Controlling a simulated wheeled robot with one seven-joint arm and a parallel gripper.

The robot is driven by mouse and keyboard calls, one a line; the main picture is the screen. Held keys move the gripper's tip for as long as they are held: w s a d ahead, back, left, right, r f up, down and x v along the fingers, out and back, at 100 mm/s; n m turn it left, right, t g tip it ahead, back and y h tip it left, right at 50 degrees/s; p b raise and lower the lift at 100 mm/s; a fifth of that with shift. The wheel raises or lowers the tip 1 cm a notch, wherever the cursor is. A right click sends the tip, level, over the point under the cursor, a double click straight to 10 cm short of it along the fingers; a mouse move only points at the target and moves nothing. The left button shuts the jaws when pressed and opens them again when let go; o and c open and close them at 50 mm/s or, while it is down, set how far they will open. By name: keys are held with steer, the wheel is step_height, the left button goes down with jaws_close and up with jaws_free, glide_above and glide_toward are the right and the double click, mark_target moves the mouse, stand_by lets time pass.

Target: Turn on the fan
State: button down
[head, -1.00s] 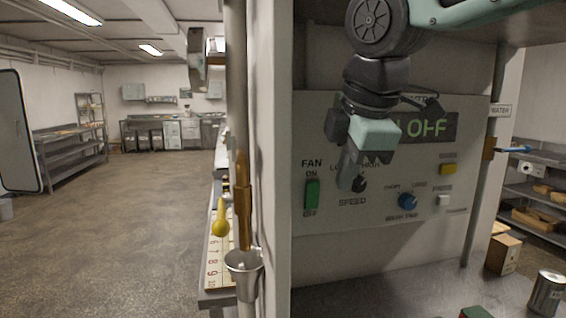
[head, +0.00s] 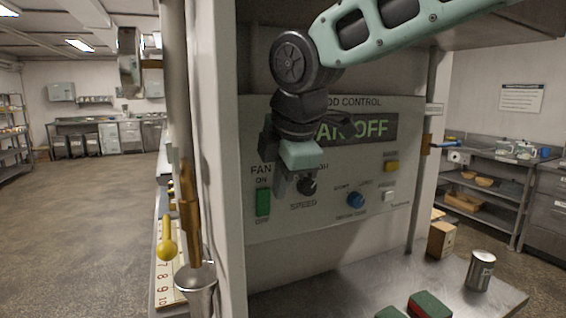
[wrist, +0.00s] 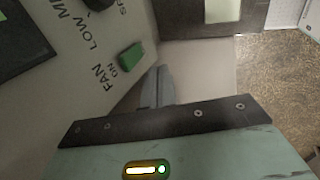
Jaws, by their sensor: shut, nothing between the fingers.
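The hood control panel (head: 330,220) has a display (head: 355,130) that reads "FAN OFF", its first letter partly hidden behind my gripper. The green fan rocker switch (head: 263,202), marked ON above and OFF below, is at the panel's lower left; it also shows in the wrist view (wrist: 131,57). My gripper (head: 279,187) is shut and empty, its fingers in front of the panel just right of the switch. In the wrist view the closed fingers (wrist: 156,86) are close to the switch; I cannot tell whether they touch the panel.
The black speed knob (head: 307,185), blue knob (head: 356,200), yellow button (head: 392,166) and white button (head: 388,196) are right of the switch. Below are a metal counter (head: 380,285), a can (head: 480,270) and a box (head: 441,240).

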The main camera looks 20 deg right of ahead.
mark_target(267, 187)
steer(key=shift+w+f+p, duration=0.35)
steer(key=shift+w+f, duration=0.2)
steer(key=shift+w, duration=0.4)
steer(key=shift+w+f+p, duration=0.35)
steer(key=shift+w+f, duration=0.15)
steer(key=shift+w, duration=0.5)
steer(key=shift+w+f+p, duration=0.35)
steer(key=shift+w+f, duration=0.2)
steer(key=shift+w, duration=0.4)
steer(key=shift+w+r+p, duration=0.15)
steer(key=shift+r+p, duration=0.15)
steer(key=shift+p, duration=0.45)
steer(key=shift+w+r+g+p, duration=0.2)
steer(key=shift+w+g+p, duration=0.25)
steer(key=shift+p, duration=0.65)
steer(key=shift+s+f+b, duration=0.2)
steer(key=shift+f+b, duration=0.1)
steer(key=shift+b, duration=0.1)
steer(key=shift+r, duration=0.15)
steer(key=shift+w+r+p, duration=0.1)
steer(key=shift+r+p, duration=0.65)
steer(key=shift+p, duration=0.05)
